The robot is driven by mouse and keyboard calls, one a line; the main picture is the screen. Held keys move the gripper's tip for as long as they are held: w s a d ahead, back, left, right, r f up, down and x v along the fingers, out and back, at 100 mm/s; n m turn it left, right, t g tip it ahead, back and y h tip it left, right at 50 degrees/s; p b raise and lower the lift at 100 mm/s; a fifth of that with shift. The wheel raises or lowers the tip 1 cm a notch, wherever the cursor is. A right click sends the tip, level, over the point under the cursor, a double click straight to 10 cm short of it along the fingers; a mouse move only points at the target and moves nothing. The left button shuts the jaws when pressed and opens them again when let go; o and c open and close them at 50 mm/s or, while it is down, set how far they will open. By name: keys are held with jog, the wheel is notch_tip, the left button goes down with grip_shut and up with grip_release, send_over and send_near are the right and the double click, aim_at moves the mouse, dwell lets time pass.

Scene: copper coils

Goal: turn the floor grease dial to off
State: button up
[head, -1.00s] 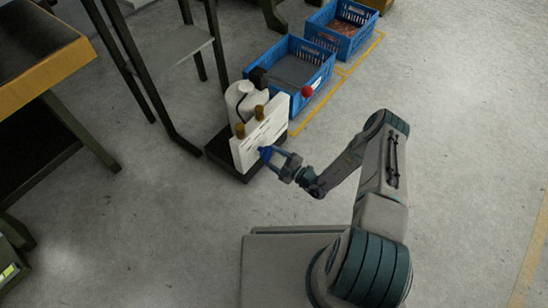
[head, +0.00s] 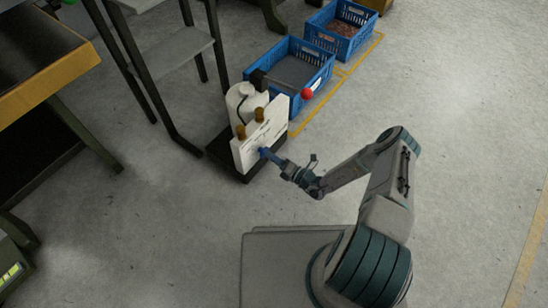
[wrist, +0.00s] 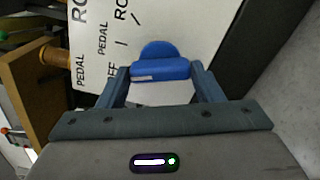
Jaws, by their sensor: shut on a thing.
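The blue dial (wrist: 160,66) sits on a white panel (wrist: 100,35) in the wrist view, its raised bar lying across the picture between my fingers. My gripper (wrist: 160,76) is shut on this bar. Printed words beside the dial read PEDAL twice, with other words partly cut off; they run up the picture. In the head view the white panel (head: 262,135) stands upright on a dark base, and my gripper (head: 270,155) reaches its front face. The dial is too small there to read its setting.
A white tank (head: 240,97) and two brown knobs (head: 259,114) are by the panel. A lever with a red ball (head: 306,93) sticks out above it. Blue crates (head: 318,83) stand behind. A dark metal stand (head: 150,85) is at left. The floor at right is clear.

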jog(key=shift+n+p, duration=0.45)
jog(key=shift+n, duration=1.25)
jog(key=o, duration=1)
jog(key=p+v, duration=0.3)
jog(key=v, duration=1.1)
jog(key=shift+a, duration=0.1)
